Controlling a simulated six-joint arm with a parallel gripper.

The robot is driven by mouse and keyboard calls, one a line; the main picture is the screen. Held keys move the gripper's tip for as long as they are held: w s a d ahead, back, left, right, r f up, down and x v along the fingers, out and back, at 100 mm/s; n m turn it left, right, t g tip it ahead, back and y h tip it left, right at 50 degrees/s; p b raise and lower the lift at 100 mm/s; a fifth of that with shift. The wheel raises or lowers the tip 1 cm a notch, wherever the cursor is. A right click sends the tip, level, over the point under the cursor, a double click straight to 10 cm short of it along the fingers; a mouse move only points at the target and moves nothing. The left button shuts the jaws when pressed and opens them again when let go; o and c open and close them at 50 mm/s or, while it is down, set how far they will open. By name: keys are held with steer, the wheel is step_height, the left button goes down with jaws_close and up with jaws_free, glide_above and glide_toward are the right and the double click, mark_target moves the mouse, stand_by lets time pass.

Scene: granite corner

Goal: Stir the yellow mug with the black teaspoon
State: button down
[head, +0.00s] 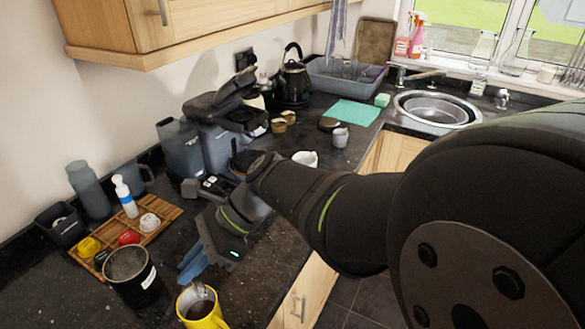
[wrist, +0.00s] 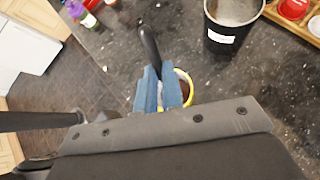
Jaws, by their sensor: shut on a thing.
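The yellow mug (head: 203,318) stands on the dark counter at the bottom of the head view, with something dark brown inside. In the wrist view the yellow mug (wrist: 189,76) shows partly behind my fingers. My gripper (head: 190,268) is just behind and left of the mug in the head view, its blue fingers low near the rim. In the wrist view my gripper (wrist: 160,86) is shut on the black teaspoon (wrist: 149,44), whose dark handle sticks out past the fingers. A greyish shape shows inside the mug's rim; I cannot tell whether it is the spoon's bowl.
A black canister (head: 134,283) stands close left of the mug. A wooden tray (head: 160,222) with pods and a white bottle (head: 125,197) is behind it. A coffee machine (head: 222,125) and a white mug (head: 305,158) are farther back. The counter's front edge is right of the yellow mug.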

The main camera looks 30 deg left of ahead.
steer(key=shift+r, duration=2)
